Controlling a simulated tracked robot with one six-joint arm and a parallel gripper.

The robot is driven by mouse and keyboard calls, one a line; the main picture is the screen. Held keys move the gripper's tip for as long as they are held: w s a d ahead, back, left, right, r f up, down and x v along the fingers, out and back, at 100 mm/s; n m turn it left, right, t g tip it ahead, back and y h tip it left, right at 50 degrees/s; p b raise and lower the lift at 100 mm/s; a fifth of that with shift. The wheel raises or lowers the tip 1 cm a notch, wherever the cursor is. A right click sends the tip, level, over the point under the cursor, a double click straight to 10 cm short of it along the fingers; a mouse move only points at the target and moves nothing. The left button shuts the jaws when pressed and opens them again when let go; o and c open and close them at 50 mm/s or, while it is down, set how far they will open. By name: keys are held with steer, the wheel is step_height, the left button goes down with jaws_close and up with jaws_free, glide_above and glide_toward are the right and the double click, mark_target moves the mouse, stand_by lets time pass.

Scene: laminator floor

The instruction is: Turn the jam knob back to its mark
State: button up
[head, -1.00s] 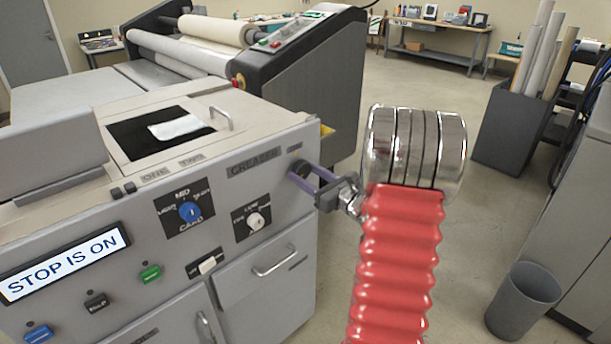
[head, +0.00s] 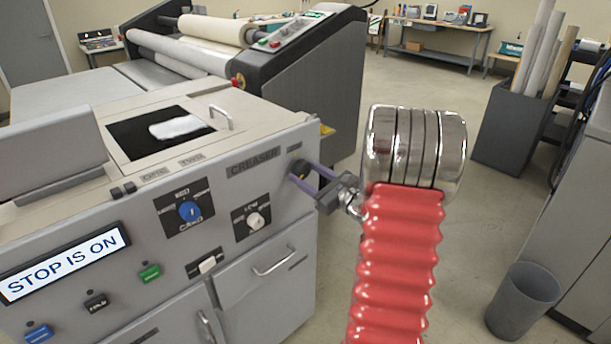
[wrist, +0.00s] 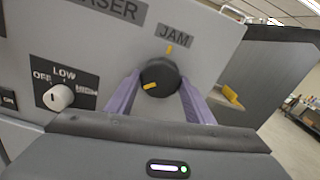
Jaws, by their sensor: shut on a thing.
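The jam knob (wrist: 160,77) is a round black knob on the front of the grey creaser, below a JAM label (wrist: 174,36). Its yellow pointer is at the knob's lower left. A yellow mark (wrist: 170,49) is on the panel just above the knob, so pointer and mark are far out of line. My gripper (wrist: 161,84) has its two purple fingers shut on the knob's left and right sides. In the head view the gripper (head: 306,178) reaches the panel's right end, and the knob (head: 299,168) is partly hidden behind the fingers.
A white knob (wrist: 58,96) marked LOW is left of the jam knob. A blue knob (head: 189,210) and a STOP IS ON display (head: 65,262) are farther left. A drawer handle (head: 273,261) projects below. Open floor and a grey bin (head: 523,300) are to the right.

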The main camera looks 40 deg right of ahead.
steer(key=n, duration=1.3)
steer(key=shift+r+n, duration=0.1)
steer(key=shift+n, duration=0.2)
steer(key=n, duration=1.3)
steer(key=shift+a+n, duration=0.1)
steer(key=shift+n, duration=0.2)
steer(key=n, duration=0.9)
steer(key=shift+a, duration=0.1)
steer(key=shift+n, duration=0.3)
